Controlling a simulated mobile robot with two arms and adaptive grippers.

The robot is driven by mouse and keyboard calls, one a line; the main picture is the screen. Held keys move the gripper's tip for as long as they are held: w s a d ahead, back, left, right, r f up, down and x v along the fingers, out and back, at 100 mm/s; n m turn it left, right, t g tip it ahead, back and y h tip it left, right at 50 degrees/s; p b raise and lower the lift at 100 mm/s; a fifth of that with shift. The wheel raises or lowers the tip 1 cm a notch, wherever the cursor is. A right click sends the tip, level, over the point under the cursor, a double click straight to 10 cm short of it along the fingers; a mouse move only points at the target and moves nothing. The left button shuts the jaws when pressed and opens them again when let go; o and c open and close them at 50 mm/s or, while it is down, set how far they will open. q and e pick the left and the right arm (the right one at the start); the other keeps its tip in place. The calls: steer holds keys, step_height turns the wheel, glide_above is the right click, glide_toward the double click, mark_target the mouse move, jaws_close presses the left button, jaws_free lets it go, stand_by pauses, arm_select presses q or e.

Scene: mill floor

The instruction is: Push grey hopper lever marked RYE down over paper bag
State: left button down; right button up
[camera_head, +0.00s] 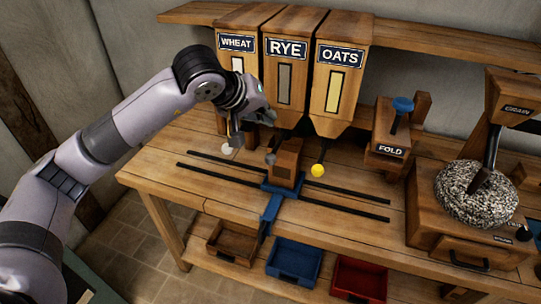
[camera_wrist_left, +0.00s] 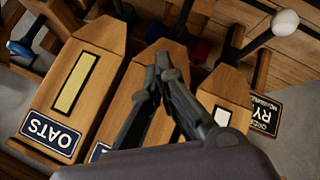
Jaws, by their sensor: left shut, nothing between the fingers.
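The RYE hopper (camera_head: 286,78) stands between the WHEAT and OATS hoppers. A grey lever knob (camera_head: 271,158) shows below it, beside the brown paper bag (camera_head: 287,160). The bag stands upright on a blue carriage (camera_head: 266,187) under the RYE spout. My left gripper (camera_head: 236,144) is shut and empty, in front of the WHEAT and RYE hoppers, above and left of the grey knob. In the left wrist view its closed fingertips (camera_wrist_left: 164,62) overlap the RYE hopper (camera_wrist_left: 141,88); the grey knob cannot be made out there. My right gripper is not in view.
The WHEAT lever has a white knob (camera_head: 227,148), close to my left gripper; the OATS lever has a yellow knob (camera_head: 318,170). Dark rails (camera_head: 340,203) run along the bench. A FOLD station (camera_head: 389,140) and a grain mill (camera_head: 475,195) stand right. Bins (camera_head: 294,260) sit below.

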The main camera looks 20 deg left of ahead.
arm_select(q)
steer(key=b, duration=0.3)
glide_above(266, 157)
steer(key=f, duration=0.6)
steer(key=shift+w+f, duration=0.2)
steer(key=shift+w, duration=0.2)
steer(key=shift+f+b, duration=0.45)
steer(key=shift+b, duration=0.2)
steer(key=shift+f+b, duration=0.35)
steer(key=shift+b, duration=0.35)
steer(key=shift+f+b, duration=2.55)
steer(key=shift+b, duration=0.05)
stand_by(1.9)
steer(key=shift+r, duration=0.1)
stand_by(0.5)
